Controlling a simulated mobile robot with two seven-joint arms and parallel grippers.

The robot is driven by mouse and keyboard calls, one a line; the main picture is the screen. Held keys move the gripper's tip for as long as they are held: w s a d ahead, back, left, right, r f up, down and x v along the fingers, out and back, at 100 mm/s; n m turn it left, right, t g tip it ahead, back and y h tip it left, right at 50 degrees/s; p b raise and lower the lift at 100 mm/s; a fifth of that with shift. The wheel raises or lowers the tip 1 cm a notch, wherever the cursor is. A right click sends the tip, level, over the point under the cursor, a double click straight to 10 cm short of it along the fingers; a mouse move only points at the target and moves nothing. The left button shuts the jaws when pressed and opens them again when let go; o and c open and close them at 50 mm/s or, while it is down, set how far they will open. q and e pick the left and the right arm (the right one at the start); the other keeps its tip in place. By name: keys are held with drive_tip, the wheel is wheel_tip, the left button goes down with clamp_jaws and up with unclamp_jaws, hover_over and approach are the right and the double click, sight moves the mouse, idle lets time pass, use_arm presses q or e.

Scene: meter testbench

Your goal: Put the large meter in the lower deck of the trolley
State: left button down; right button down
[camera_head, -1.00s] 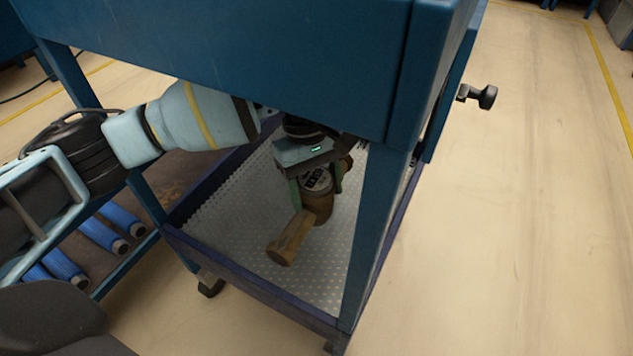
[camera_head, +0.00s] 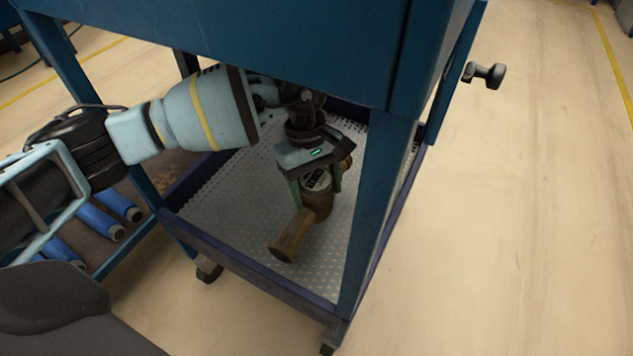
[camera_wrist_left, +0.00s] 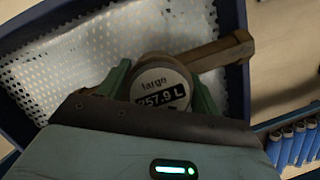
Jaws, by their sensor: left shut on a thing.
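The large meter (camera_head: 291,234) is a brass-brown body with pipe ends and a round dial. In the left wrist view its dial (camera_wrist_left: 161,84) reads "large" and "257.9 L". My left gripper (camera_head: 316,187) is shut on the meter, with its green fingers on either side of the dial. The gripper and meter are inside the trolley's lower deck (camera_head: 235,192), a dotted light-grey surface with a dark blue rim. I cannot tell whether the meter touches the deck. My right gripper is not in view.
The trolley's blue upper body (camera_head: 250,45) hangs over the deck, and a blue post (camera_head: 372,220) stands at its front right corner. Blue cylinders (camera_head: 95,225) lie at the left. Much of the deck is clear.

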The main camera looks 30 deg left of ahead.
use_arm(q)
wheel_tip(320, 180, down, 4)
drive_tip(key=shift+w+f+b, duration=0.1)
drive_tip(key=shift+f+b, duration=0.1)
drive_tip(key=shift+b, duration=0.85)
drive_tip(key=shift+f, duration=0.15)
drive_tip(key=shift+c, duration=1.5)
unclamp_jaws()
drive_tip(key=shift+f, duration=0.2)
